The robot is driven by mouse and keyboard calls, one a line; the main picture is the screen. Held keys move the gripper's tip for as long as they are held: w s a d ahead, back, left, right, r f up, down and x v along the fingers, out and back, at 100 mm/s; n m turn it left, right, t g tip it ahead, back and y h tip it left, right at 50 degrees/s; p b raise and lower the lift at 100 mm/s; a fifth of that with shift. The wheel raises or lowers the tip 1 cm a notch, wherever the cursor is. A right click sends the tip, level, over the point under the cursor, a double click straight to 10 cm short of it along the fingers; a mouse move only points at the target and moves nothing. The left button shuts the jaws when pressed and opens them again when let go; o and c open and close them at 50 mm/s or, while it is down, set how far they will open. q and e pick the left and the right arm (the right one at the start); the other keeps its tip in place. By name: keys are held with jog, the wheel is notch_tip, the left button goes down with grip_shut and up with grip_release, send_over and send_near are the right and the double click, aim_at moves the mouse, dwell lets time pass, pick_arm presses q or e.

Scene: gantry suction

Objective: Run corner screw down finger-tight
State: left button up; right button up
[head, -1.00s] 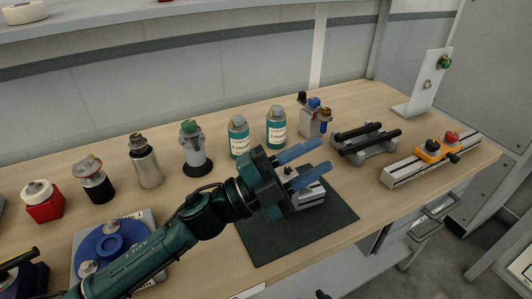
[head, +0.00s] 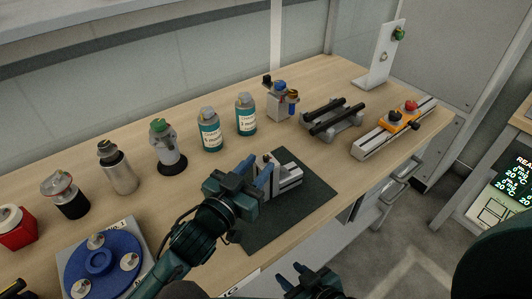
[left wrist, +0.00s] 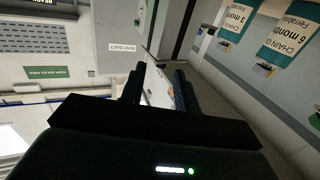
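A small grey metal fixture (head: 288,178) stands on the dark green mat (head: 312,205) in the middle of the bench, with a small dark red-topped part at its back left. I cannot make out the corner screw itself. My left gripper (head: 256,170) is beside the fixture's left side, its two blue fingers apart with nothing seen between them; whether they touch the fixture is unclear. In the left wrist view the left gripper's fingers (left wrist: 157,86) are also apart. My right gripper (head: 291,274) is low in front of the bench's front edge, its fingers apart and empty.
Two teal-labelled bottles (head: 210,130) stand behind the fixture. A blue round carousel (head: 101,261) is at the front left. Black bars on a stand (head: 333,117) and a rail with an orange clamp (head: 396,122) are at the right. The bench's right front is clear.

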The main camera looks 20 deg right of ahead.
aim_at(264, 159)
pick_arm(q)
jog(key=shift+x, duration=2.15)
grip_shut()
